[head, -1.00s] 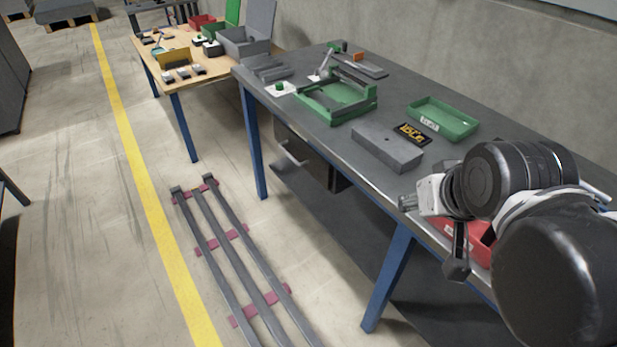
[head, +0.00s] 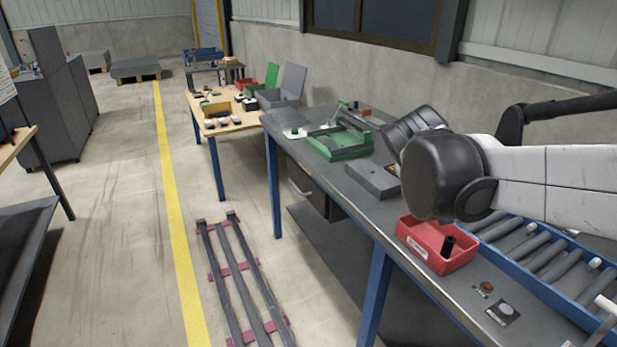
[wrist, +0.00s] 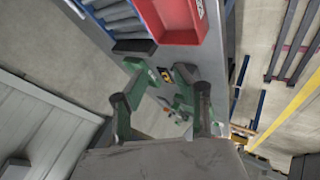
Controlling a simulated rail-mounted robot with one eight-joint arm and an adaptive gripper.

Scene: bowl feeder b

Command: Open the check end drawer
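A dark drawer unit (head: 318,197) hangs under the grey bench (head: 300,150), with a pale bar handle (head: 299,189) on its front. The drawer looks shut. I cannot read any label on it. My gripper is hidden behind my arm in the head view. In the wrist view my gripper (wrist: 160,80) shows two green fingers with dark joints, spread apart with nothing between them. It is above the bench, away from the drawer handle. The drawer cannot be made out in the wrist view.
A red bin (head: 422,258) and blue-framed roller conveyor (head: 560,287) are on the near bench. A grey block (head: 366,178) and green fixture (head: 347,153) stand farther along. Rails (head: 236,285) lie on the floor left of the bench. Floor before the drawer is clear.

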